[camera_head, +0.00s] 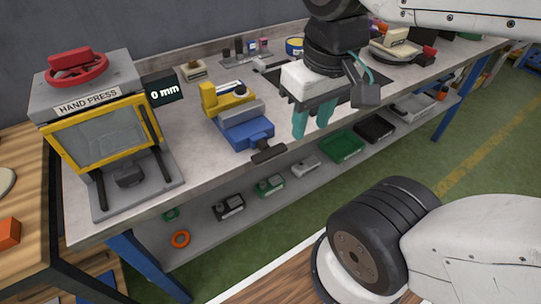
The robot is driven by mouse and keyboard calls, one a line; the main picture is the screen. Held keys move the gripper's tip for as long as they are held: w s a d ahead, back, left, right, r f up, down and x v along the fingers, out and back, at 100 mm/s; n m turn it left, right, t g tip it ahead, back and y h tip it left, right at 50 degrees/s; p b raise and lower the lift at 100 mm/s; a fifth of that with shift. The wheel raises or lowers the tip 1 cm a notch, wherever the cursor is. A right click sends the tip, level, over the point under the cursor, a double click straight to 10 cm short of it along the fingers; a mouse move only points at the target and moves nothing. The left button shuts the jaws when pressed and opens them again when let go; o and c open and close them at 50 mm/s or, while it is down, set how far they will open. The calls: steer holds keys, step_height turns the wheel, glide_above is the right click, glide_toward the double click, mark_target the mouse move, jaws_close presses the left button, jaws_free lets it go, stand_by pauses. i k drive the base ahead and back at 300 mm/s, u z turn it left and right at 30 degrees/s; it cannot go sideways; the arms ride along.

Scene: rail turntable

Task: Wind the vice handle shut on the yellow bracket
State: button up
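The blue vice (246,132) sits at the front edge of the workbench, with its dark handle (268,153) sticking out over the edge toward me. The yellow bracket (224,98) is at the vice's back jaws. I cannot tell from here whether the jaws touch it. My gripper (312,130) points down to the right of the vice, with its teal fingers apart and nothing seen between them. It is clear of the handle, which lies to its lower left.
A hand press (95,125) with a red wheel and a "0 mm" display stands at the left of the workbench (190,180). Small items line the bench back. A lower shelf holds a green tray (342,146), a dark tray (374,129) and several small parts.

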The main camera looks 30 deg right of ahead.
mark_target(267, 153)
steer(key=u, duration=0.2)
steer(key=k, duration=0.85)
steer(key=z, duration=0.75)
